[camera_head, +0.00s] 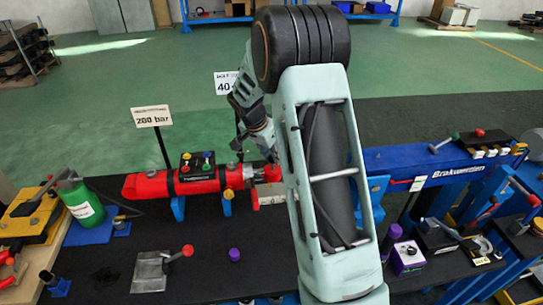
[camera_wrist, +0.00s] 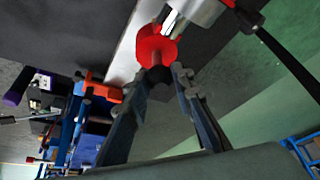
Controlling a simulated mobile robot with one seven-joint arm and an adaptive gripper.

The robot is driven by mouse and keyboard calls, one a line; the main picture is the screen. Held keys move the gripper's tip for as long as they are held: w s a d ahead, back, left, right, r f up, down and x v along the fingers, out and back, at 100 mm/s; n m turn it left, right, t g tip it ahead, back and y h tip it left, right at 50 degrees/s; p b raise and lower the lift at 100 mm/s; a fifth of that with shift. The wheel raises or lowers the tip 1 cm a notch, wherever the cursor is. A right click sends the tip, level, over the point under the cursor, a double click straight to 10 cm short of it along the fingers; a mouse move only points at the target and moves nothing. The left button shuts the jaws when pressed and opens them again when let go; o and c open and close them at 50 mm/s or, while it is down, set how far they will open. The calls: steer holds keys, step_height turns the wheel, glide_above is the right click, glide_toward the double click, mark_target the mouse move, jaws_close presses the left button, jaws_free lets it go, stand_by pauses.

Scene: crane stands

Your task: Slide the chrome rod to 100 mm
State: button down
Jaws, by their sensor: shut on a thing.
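A red hydraulic cylinder (camera_head: 150,185) lies across the bench in the head view. A short length of chrome rod (camera_head: 248,171) shows at its right end, ending in a red rod end (camera_head: 271,174). In the wrist view the round red rod end (camera_wrist: 154,48) sits at my fingertips, with the chrome rod (camera_wrist: 170,20) behind it. My gripper (camera_wrist: 162,76) is shut on the red rod end. A pale strip (camera_head: 271,200) lies below the rod; any marks are too small to read. My arm hides the area to its right.
A sign reading "200 bar" (camera_head: 151,116) stands behind the cylinder. A blue beam (camera_head: 420,160) lies to the right. A red-knobbed lever (camera_head: 187,251) and purple cap (camera_head: 234,255) are in front.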

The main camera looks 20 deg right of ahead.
steer(key=shift+d, duration=0.1)
steer(key=s+d+b, duration=0.2)
steer(key=d, duration=0.8)
steer(key=shift+s, duration=0.1)
steer(key=c, duration=1.7)
jaws_free()
steer(key=shift+o, duration=0.2)
steer(key=shift+a, duration=0.15)
steer(key=v, duration=1.2)
